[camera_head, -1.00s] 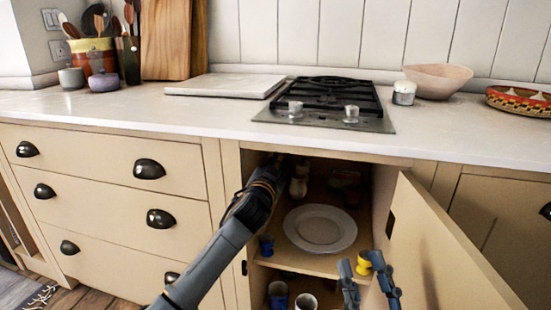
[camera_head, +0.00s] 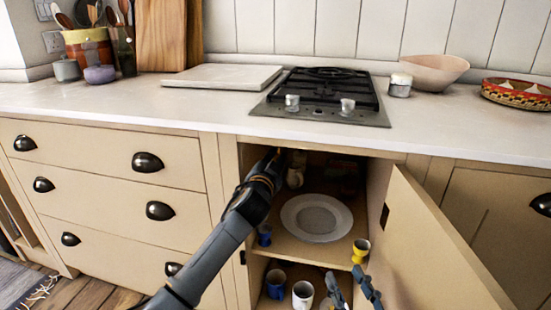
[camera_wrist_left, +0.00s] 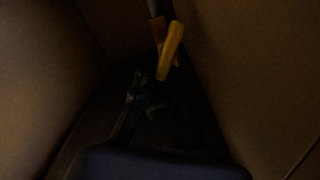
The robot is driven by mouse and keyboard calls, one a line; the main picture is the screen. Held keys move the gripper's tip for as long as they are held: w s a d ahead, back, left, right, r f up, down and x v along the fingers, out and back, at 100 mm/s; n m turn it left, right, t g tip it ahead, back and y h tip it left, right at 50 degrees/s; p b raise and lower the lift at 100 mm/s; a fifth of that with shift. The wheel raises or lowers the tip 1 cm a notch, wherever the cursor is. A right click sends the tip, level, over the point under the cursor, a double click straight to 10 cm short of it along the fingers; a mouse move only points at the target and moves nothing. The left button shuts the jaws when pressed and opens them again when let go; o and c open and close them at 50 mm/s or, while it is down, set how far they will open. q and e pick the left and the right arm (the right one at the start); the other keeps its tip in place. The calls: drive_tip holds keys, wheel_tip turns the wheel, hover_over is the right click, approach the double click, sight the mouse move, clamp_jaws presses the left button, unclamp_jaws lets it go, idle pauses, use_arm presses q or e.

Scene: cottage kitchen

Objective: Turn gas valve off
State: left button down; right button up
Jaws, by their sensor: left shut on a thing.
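The gas valve's yellow handle (camera_wrist_left: 171,48) shows in the dark left wrist view, on a grey pipe (camera_wrist_left: 154,8) in a corner. My left gripper (camera_wrist_left: 146,88) is beside the handle's lower end and shut on it; the exact contact is too dark to see. In the head view, my left gripper (camera_head: 275,160) reaches into the upper left of the open cabinet, under the counter. A small orange-yellow bit shows at its tip. My right gripper (camera_head: 345,274) is open and empty, low in front of the cabinet.
The cabinet door (camera_head: 435,240) stands open on the right. Inside are a white plate (camera_head: 316,218), a yellow egg cup (camera_head: 361,250), a blue cup (camera_head: 264,236) and mugs (camera_head: 302,294) below. The hob (camera_head: 325,95) is on the counter above.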

use_arm(q)
drive_tip(key=shift+f, duration=0.1)
drive_tip(key=c, duration=1.3)
unclamp_jaws()
drive_tip(key=shift+c, duration=0.2)
drive_tip(key=shift+s, duration=0.1)
drive_tip(key=v, duration=1.1)
drive_tip(key=shift+s, duration=0.4)
drive_tip(key=shift+a, duration=0.15)
